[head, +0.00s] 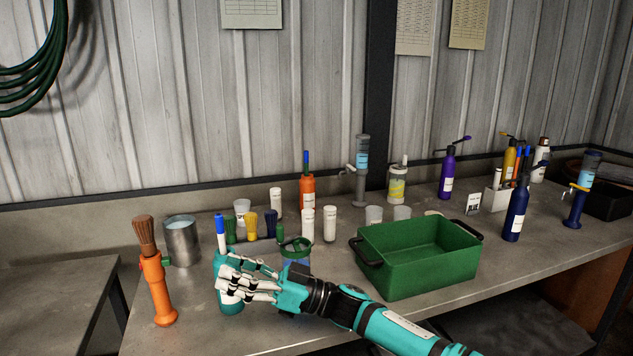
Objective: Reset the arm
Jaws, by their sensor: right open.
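My right gripper (240,279) is a teal and white fingered hand, with its arm coming in from the lower right. It is open, with the fingers pointing left across the front of a teal bottle (228,303). The hand hides the middle of the bottle, and I cannot tell whether the fingers touch it. A white and blue marker-like piece (220,232) rises from the bottle's top. My left gripper is not in view.
An orange stand with a brush (158,285) and a metal can (182,242) stand left of the hand. A green bin (418,262) stands right. Several bottles and white containers line the back of the grey bench (340,275). A dark blue bottle (515,215) stands farther right.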

